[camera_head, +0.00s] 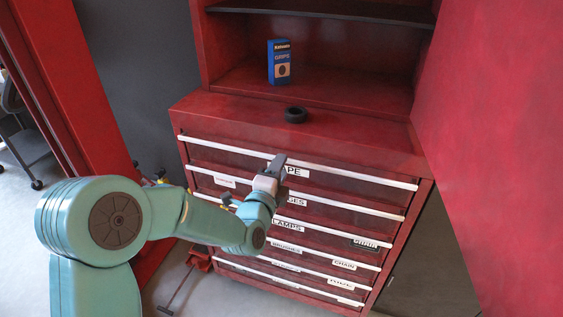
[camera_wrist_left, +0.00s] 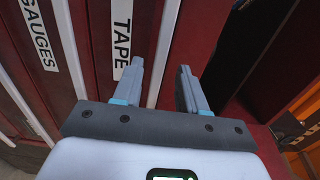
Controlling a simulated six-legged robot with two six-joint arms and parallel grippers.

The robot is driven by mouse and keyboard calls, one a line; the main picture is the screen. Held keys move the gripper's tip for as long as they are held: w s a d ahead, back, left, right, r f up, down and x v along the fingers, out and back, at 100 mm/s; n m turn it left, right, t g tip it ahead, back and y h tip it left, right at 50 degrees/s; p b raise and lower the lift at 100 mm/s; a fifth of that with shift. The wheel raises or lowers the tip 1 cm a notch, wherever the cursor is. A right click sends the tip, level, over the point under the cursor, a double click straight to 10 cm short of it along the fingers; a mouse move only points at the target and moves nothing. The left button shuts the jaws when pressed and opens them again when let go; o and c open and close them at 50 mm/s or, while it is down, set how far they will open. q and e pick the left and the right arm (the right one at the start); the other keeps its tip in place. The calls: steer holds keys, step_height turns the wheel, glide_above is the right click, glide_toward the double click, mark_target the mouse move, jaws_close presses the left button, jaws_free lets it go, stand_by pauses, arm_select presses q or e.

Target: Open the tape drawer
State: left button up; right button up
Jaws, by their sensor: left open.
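The tape drawer (camera_head: 230,154) is the top drawer of a red cabinet. It looks shut. Its white handle strip (camera_head: 350,176) runs along its top edge, and a white TAPE label (camera_head: 294,171) sits just below, partly hidden by my gripper. My left gripper (camera_head: 279,160) is at the strip, beside the label. In the left wrist view, my left gripper (camera_wrist_left: 161,72) is open, and the strip (camera_wrist_left: 165,45) passes between its two fingers in the picture. I cannot tell whether they touch it. The TAPE label (camera_wrist_left: 122,35) lies left of the fingers. My right gripper is not in view.
Several labelled drawers with white strips lie below, including the gauges drawer (camera_head: 225,182); all look shut. A red panel (camera_head: 500,120) rises at the right. Grey floor (camera_head: 190,285) shows below.

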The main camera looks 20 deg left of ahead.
arm_select(q)
steer(key=shift+w, duration=0.95)
jaws_close()
